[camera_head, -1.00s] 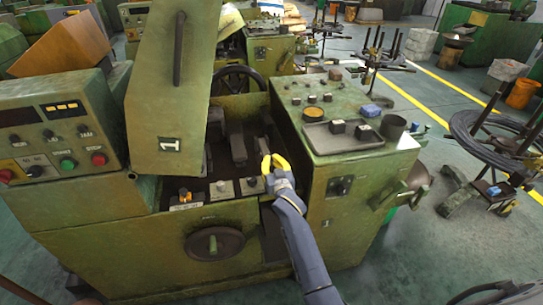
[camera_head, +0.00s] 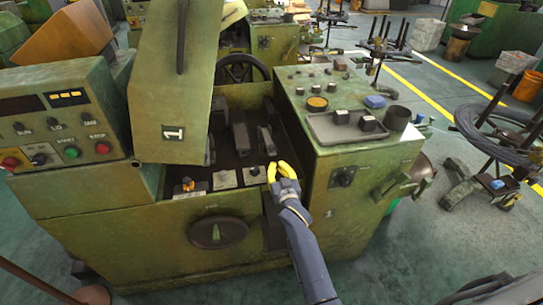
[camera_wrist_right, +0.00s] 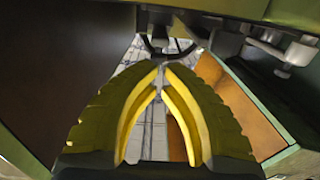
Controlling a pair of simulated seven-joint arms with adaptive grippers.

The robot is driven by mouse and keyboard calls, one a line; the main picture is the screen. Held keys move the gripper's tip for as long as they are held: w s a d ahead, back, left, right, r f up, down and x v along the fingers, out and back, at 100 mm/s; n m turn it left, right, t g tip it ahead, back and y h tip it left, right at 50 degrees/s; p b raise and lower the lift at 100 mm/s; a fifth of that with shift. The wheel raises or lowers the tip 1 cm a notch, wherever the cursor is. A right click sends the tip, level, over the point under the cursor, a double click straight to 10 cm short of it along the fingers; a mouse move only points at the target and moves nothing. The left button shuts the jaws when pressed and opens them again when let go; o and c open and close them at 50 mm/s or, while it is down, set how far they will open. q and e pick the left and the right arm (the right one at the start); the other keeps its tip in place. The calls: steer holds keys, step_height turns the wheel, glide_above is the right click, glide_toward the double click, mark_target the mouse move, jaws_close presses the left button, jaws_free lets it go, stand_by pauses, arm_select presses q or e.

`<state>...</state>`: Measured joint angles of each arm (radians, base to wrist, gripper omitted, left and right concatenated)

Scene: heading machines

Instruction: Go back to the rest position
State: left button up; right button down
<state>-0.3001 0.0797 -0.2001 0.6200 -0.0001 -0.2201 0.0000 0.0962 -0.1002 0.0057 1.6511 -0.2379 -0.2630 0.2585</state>
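My right gripper (camera_head: 277,165) has yellow fingers and hangs over the front edge of the green heading machine (camera_head: 215,240), just right of a row of small switch blocks (camera_head: 225,178). In the right wrist view my right gripper (camera_wrist_right: 162,66) has its fingertips drawn together, with nothing visible between them. The gripper appears clear of the machine, though the exact gap cannot be told. My left gripper is in neither view.
A raised green cover (camera_head: 170,90) marked 1 stands left of the open bay. A control panel (camera_head: 60,130) is at the left. A tray (camera_head: 325,130) and a cup (camera_head: 397,118) sit on the right housing. Wire coils on a stand (camera_head: 495,130) are farther right.

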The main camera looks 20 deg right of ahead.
steer(key=s+d+f+n+g+h, duration=0.1)
steer(key=s+d+f+n+g, duration=0.2)
steer(key=s, duration=0.6)
steer(key=s+d+f+n+g+h, duration=0.1)
steer(key=s+d+f+g, duration=0.2)
steer(key=s, duration=0.6)
steer(key=s+d+n+g+h, duration=0.1)
steer(key=s+d+n+g, duration=0.1)
steer(key=s, duration=0.9)
steer(key=s+d+n+g+h, duration=0.1)
steer(key=s+d+n+g, duration=0.15)
steer(key=s, duration=0.85)
steer(key=s+a+f+g+y, duration=0.1)
steer(key=a+f, duration=0.1)
steer(key=f, duration=0.9)
steer(key=s+a+f+m+g+y, duration=0.1)
steer(key=a+f, duration=0.1)
steer(key=f, duration=0.9)
steer(key=s+a+f+g+y, duration=0.1)
steer(key=s+a+f+y, duration=0.1)
steer(key=f, duration=0.9)
steer(key=s+f+m+g+y, duration=0.1)
steer(key=s+f+m+g, duration=0.1)
steer(key=s+f, duration=1.6)
steer(key=shift+s+d+f+m, duration=0.15)
steer(key=shift+s+f+m, duration=0.3)
steer(key=shift+s, duration=0.8)
steer(key=shift+r+g, duration=0.1)
steer(key=shift+g, duration=0.15)
